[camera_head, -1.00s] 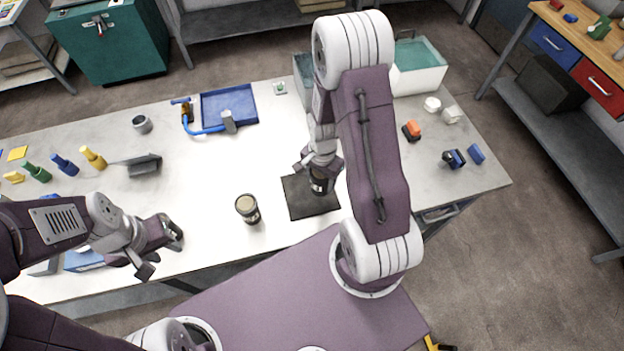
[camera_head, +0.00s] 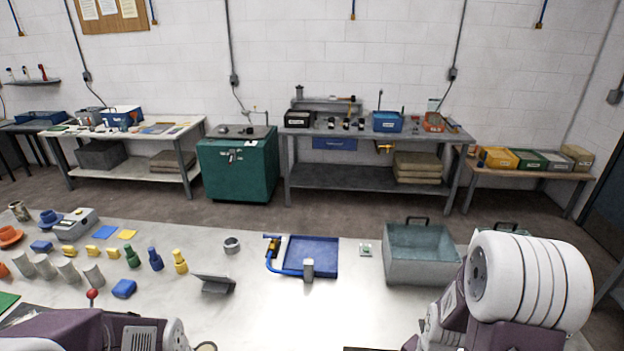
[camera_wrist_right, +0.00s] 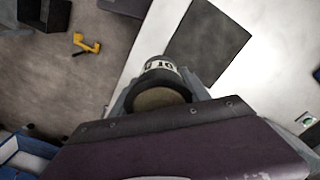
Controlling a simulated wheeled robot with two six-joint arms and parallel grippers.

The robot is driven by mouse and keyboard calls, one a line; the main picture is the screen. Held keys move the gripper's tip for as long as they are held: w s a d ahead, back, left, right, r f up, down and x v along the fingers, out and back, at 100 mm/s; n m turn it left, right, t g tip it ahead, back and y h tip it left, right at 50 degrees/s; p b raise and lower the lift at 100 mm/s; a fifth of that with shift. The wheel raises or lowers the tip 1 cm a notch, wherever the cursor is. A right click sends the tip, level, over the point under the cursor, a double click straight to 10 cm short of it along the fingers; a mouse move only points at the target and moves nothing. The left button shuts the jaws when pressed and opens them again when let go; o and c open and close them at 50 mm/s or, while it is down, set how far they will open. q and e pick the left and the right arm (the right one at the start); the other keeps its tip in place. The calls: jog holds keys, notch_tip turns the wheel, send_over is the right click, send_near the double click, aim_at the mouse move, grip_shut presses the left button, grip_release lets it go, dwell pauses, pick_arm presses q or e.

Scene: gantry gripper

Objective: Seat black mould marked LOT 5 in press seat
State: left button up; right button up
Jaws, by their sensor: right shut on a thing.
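My right gripper (camera_wrist_right: 158,98) is shut on a black round mould (camera_wrist_right: 160,76) in the right wrist view. The mould has a tan top and a white label band; its lettering is only partly readable, so I cannot confirm the lot number. A dark square mat (camera_wrist_right: 208,45) lies on the white table just beyond the mould. I cannot tell the height of the mould above the table. In the head view a tan round top (camera_head: 206,346) barely shows at the bottom edge. My left gripper is outside both views. I cannot pick out the press seat.
The near table holds a blue tray (camera_head: 318,257), a grey bin (camera_head: 420,260), a grey ring (camera_head: 232,245) and several coloured pegs at left. A teal cabinet (camera_head: 238,180) and benches stand along the back wall. Open floor lies between. A yellow item (camera_wrist_right: 86,44) is on the floor.

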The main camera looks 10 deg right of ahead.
jog(key=w+a+f+n+b, duration=0.2)
jog(key=w+a, duration=0.1)
jog(key=w+a+f+n+b, duration=0.2)
jog(key=w+a+n+b, duration=0.1)
jog(key=w+a+f+n+b, duration=0.2)
jog(key=w+a+n, duration=0.1)
jog(key=shift+w+f+b, duration=0.1)
jog(key=shift+w+b, duration=0.2)
jog(key=shift+w, duration=0.05)
jog(key=shift+w+a+n, duration=0.1)
jog(key=shift+w+n, duration=0.2)
jog(key=shift+n, duration=0.3)
jog(key=n, duration=0.1)
jog(key=r+n, duration=0.1)
jog(key=n, duration=0.1)
